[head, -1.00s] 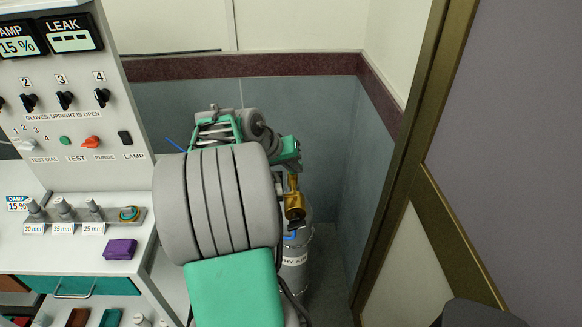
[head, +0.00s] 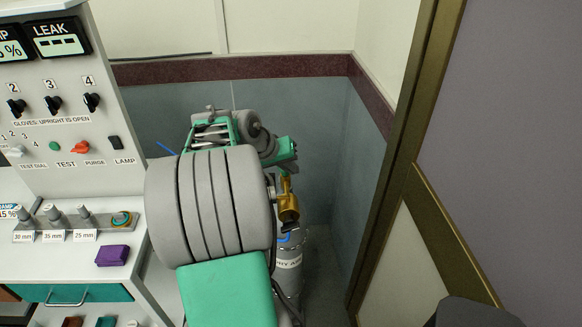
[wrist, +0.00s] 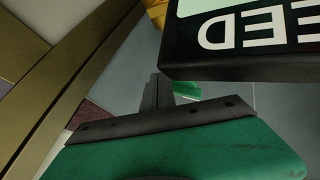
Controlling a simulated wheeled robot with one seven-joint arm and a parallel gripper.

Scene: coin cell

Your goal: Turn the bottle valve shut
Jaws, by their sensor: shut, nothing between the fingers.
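The grey gas bottle (head: 289,276), with a white label that I can read only in part, stands upright on the floor behind my arm. A brass valve (head: 288,203) sits above it, and a small blue part shows at the bottle's top. My arm hides the bottle's left side. In the wrist view my gripper (wrist: 159,89) has its dark fingers together with nothing between them. A black box with a white sign (wrist: 250,30), reading upside down "EED", is close on the right. A brass-yellow part (wrist: 157,12) shows at the top edge. I cannot tell whether the fingers touch anything.
A bench panel (head: 60,110) with knobs and displays stands at the left, with a purple block (head: 112,255) on its ledge. A brown-gold frame (head: 400,160) rises at the right. Grey walls close in behind the bottle, leaving a narrow gap to its right.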

